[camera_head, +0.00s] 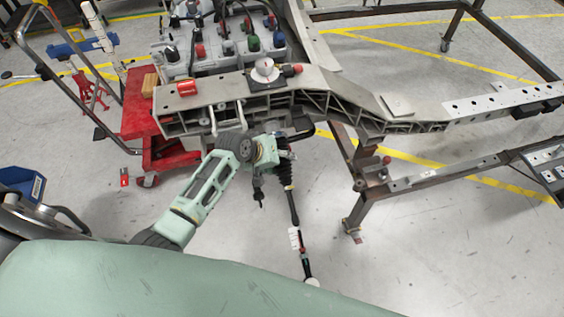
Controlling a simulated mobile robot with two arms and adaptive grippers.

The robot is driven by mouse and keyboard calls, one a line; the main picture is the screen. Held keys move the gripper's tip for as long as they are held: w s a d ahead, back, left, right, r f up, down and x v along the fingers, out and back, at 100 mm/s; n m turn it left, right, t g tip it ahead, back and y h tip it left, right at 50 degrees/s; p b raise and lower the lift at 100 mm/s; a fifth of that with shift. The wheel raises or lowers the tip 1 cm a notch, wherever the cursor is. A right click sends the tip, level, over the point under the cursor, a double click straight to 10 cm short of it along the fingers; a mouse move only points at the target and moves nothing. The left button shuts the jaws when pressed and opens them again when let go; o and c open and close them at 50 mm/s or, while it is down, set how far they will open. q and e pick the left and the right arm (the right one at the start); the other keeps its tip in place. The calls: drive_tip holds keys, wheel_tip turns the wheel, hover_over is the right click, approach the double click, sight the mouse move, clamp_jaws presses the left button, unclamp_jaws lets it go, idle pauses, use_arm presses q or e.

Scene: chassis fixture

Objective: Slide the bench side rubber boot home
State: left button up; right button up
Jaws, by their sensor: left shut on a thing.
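My left arm comes in from the left, and my left gripper (281,156) is at the underside of the grey chassis rail (352,104). It is shut on what looks like the black rubber boot (287,173), on the near side of the rail. A dark rod (293,210) runs down from the boot, with a white tag (295,238) on it and a pale end near the bottom. The gripper and wrist partly hide the boot's upper end, so I cannot tell how it is seated. My right gripper is not in view.
A red cart (140,105) stands at the left end of the rail. A steel stand (365,185) supports the rail at the right. A blue bin (22,183) is at the far left. Loose parts lie on top of the rail. The floor at lower right is clear.

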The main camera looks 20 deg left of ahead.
use_arm(q)
drive_tip(key=o, duration=1.3)
drive_tip(key=shift+w+a+r, duration=0.15)
drive_tip(key=o, duration=0.4)
drive_tip(key=v, duration=1.2)
